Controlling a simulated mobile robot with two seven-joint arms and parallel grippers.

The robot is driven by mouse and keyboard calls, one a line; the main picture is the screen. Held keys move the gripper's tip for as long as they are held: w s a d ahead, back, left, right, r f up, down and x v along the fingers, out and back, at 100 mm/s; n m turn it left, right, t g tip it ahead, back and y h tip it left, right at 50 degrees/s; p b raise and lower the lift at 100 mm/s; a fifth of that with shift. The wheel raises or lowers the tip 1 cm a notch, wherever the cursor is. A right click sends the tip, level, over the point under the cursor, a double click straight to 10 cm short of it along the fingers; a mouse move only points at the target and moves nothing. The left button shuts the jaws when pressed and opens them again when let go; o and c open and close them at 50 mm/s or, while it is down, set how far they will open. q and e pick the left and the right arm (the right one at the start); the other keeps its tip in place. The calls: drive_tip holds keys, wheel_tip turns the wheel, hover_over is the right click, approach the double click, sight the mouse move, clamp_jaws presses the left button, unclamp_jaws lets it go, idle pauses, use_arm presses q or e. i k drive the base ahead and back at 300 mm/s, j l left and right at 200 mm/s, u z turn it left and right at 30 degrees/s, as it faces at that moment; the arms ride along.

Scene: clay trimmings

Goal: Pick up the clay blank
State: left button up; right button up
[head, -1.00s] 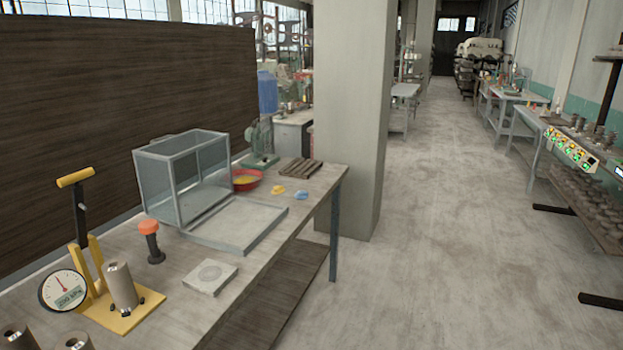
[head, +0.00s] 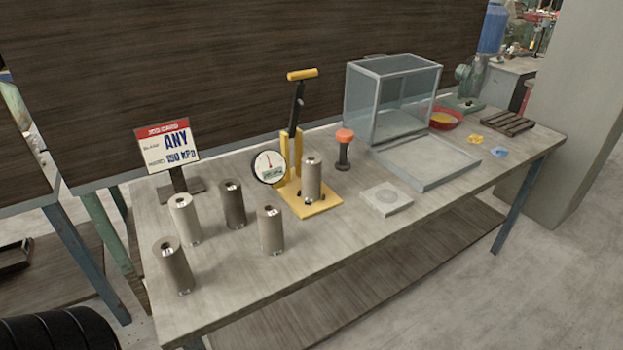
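Several upright cylinders that look like clay blanks stand at the left end of the table: a light one (head: 186,220), a dark brown one (head: 232,205), a grey-brown one (head: 174,267) and another (head: 271,231). Each has a dark hole in its top. A similar cylinder (head: 311,180) stands on the base of a yellow lever press (head: 291,152) with a round gauge (head: 268,167). A sign (head: 168,146) behind them reads "ANY" and what looks like 190 kPa. Neither of my grippers is in view.
The table (head: 340,245) also holds an orange-topped tool (head: 344,150), a flat square block (head: 386,198), a glass-sided box (head: 393,100), a shallow tray (head: 425,163), a red bowl (head: 445,118) and a slatted wooden rack (head: 508,122). The table's front centre is clear.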

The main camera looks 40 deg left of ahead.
sight(310, 164)
drive_tip(key=u, duration=1.95)
drive_tip(key=i+l, duration=0.1)
drive_tip(key=l, duration=0.9)
drive_tip(key=i+l, duration=0.15)
drive_tip(key=l, duration=0.35)
drive_tip(key=i+l+z, duration=0.1)
drive_tip(key=l, duration=0.4)
